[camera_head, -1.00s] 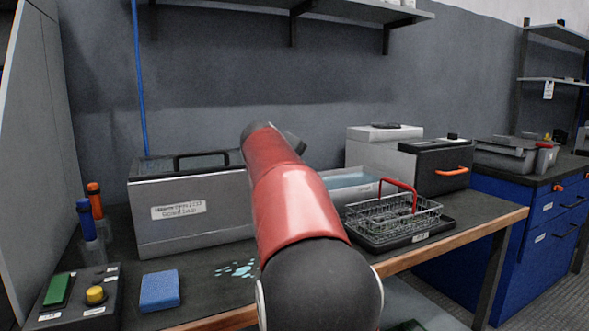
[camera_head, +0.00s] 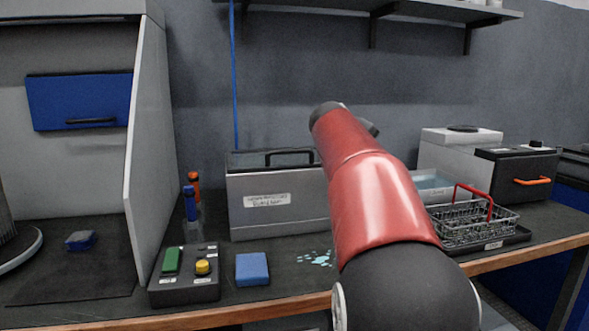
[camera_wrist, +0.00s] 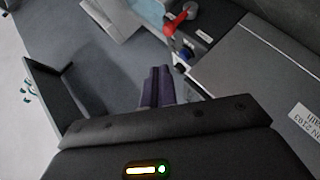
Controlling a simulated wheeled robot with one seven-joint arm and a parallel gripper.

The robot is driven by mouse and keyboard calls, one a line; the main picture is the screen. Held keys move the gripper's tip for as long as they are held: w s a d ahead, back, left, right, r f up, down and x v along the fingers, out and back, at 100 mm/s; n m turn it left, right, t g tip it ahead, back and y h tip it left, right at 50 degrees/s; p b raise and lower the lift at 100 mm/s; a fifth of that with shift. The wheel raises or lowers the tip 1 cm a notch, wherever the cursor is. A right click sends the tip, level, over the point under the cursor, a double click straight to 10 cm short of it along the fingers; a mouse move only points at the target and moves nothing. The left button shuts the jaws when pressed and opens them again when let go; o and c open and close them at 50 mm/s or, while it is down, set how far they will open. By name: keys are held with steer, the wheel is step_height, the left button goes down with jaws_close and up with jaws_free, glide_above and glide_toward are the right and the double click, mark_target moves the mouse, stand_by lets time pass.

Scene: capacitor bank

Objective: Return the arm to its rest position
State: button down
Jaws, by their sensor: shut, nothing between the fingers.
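My red and black arm rises from the bottom right of the head view and points towards the back wall, in front of the bench. My gripper is hidden there behind the arm. In the wrist view my gripper (camera_wrist: 155,86) shows as two dark fingers side by side, shut, with nothing between them. The fingers seem apart from the things around them.
In the head view, a labelled grey bath (camera_head: 278,208) with a lid stands left of my arm. A wire basket (camera_head: 475,222) with a red handle stands right of it. A button box (camera_head: 184,275), blue block (camera_head: 252,269) and grey partition (camera_head: 147,150) are further left. A shelf (camera_head: 420,12) hangs above.

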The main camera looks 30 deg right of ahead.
steer(key=s+a+f+y, duration=0.3)
steer(key=s+a+f, duration=0.25)
steer(key=a, duration=0.45)
steer(key=s+a+f+y, duration=0.3)
steer(key=s+a+f, duration=0.25)
steer(key=a, duration=0.45)
steer(key=s+a+f+m+y, duration=0.1)
steer(key=s+a+f+y, duration=0.4)
steer(key=s+a+f, duration=0.8)
step_height(320, 180, down, 3)
steer(key=shift+s+r+g, duration=0.15)
steer(key=shift+s+g, duration=0.25)
steer(key=shift+s, duration=0.35)
